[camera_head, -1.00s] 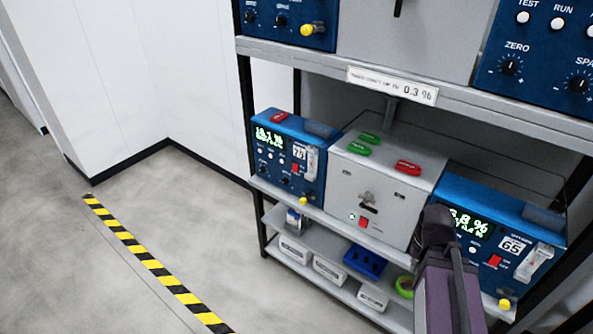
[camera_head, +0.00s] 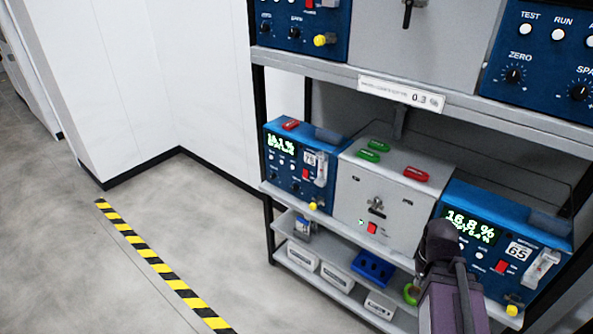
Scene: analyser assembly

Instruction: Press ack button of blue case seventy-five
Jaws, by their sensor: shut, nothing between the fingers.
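The blue case seventy-five (camera_head: 288,187) stands at the left end of the middle shelf. Its green display reads about 16.1 %, and a white 75 label (camera_head: 308,159) sits to the right of the display. Small pale buttons (camera_head: 282,162) sit below the display, with a red switch (camera_head: 306,174) to their right. Dark knobs and a yellow knob (camera_head: 313,206) are lower down. The button captions are too small to read, so I cannot tell which is ack. A purple-grey part of my arm rises at the bottom right, well away from this case. No gripper fingers show.
A grey box (camera_head: 350,194) with green and red tags on top stands between the case and a similar blue case sixty-five (camera_head: 453,203). Shelves (camera_head: 455,103) with more units are above; a blue tray (camera_head: 373,268) and white boxes are below. Open floor lies left.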

